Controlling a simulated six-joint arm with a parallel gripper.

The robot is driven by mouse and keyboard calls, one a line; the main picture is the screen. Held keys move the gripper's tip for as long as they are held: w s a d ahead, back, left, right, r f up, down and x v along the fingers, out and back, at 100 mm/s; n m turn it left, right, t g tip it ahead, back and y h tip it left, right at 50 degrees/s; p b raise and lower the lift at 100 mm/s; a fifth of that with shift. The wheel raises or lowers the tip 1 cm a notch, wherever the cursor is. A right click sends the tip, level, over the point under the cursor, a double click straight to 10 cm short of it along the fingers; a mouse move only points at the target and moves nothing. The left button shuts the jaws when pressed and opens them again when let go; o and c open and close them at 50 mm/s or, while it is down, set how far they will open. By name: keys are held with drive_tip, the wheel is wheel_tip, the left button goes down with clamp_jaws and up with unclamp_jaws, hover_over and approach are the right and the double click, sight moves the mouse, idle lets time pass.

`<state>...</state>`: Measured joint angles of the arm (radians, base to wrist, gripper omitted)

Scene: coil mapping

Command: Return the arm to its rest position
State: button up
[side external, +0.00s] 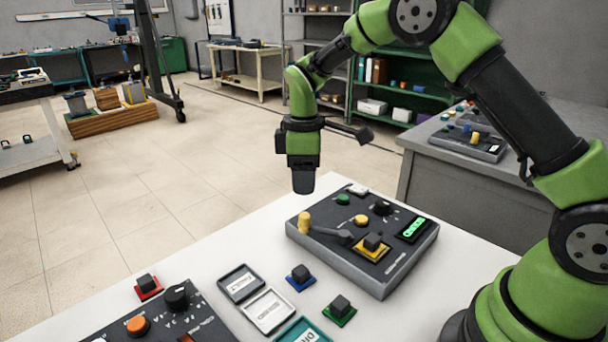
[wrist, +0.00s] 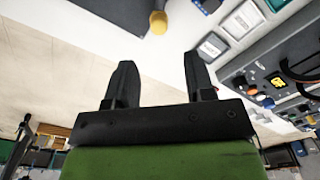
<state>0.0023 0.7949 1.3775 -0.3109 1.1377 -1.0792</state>
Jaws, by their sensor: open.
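My gripper (side external: 303,182) hangs pointing down above the back left edge of a dark grey control panel (side external: 335,262) in the side external view. It is close above the yellow-knobbed lever (side external: 305,222), and no contact shows. In the wrist view my gripper (wrist: 158,58) has its two fingers apart with nothing between them. The lever's yellow knob (wrist: 158,22) is beyond the fingertips there. A black block on a yellow base (side external: 372,245) sits on the panel, by a lit green display (side external: 412,229).
The white table holds a second panel (side external: 205,322) at front left, labelled trays (side external: 268,311), and black blocks on red (side external: 148,287), blue (side external: 300,278) and green (side external: 340,310) bases. A grey bench (side external: 470,185) stands behind at right. The space left of my gripper is open above the floor.

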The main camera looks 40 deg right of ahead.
drive_tip(key=s+a+r+m+t+y, duration=0.15)
drive_tip(key=s+r+m+t, duration=0.35)
drive_tip(key=s+r, duration=0.7)
drive_tip(key=s+a+r+m+t, duration=0.1)
drive_tip(key=s+r+m+t, duration=0.1)
drive_tip(key=s+m, duration=0.5)
drive_tip(key=s+r, duration=0.1)
drive_tip(key=s, duration=0.3)
drive_tip(key=shift+s+a+r+m, duration=0.15)
drive_tip(key=shift+s+r+m, duration=0.25)
